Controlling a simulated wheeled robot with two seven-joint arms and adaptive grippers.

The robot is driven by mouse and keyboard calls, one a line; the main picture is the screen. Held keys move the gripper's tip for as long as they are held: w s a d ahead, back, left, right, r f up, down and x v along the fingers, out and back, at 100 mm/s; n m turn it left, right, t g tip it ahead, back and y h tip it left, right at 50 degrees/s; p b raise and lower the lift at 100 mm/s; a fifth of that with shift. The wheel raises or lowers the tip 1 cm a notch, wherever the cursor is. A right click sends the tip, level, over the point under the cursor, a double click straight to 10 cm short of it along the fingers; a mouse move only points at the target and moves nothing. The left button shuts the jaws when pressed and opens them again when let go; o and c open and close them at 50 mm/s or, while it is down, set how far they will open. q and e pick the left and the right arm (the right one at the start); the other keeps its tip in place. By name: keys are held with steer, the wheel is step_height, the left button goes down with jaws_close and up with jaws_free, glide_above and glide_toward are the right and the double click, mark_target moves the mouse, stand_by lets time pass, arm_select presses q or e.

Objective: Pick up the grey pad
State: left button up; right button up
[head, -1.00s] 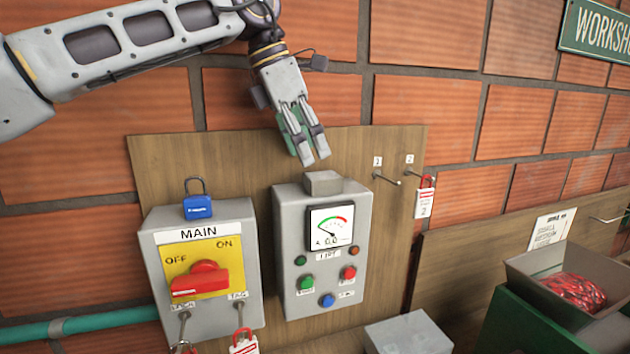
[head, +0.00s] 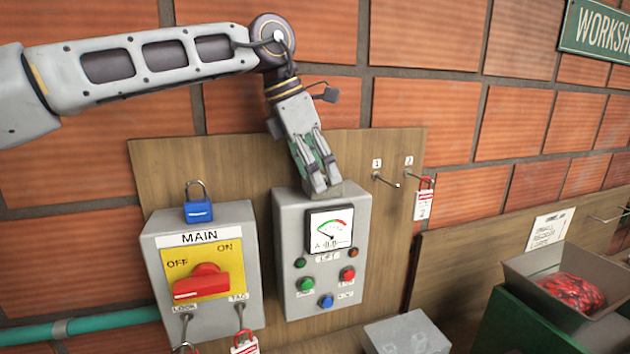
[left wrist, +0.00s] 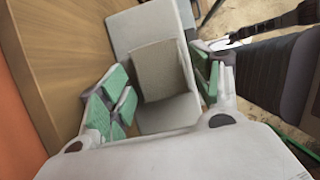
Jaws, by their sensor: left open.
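The grey pad (left wrist: 158,70) is a small block lying on top of the grey lift control box (head: 322,285). In the head view the pad (head: 334,191) is mostly hidden behind my left fingers. My left gripper (head: 326,183) points down at the top of the box, with its fingertips at the pad. In the left wrist view the open green-padded fingers stand on either side of the pad, with some gap visible. I cannot tell whether either finger touches it. My right gripper is not in view.
A MAIN switch box (head: 205,320) with a red handle stands to the left, with a blue padlock (head: 198,210) on top. Hooks and a red tagged padlock (head: 425,204) are on the board to the right. An open bin (head: 530,268) holds red items.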

arm_select(q)
steer(key=shift+d+f, duration=0.2)
steer(key=shift+f, duration=0.5)
steer(key=c, duration=0.6)
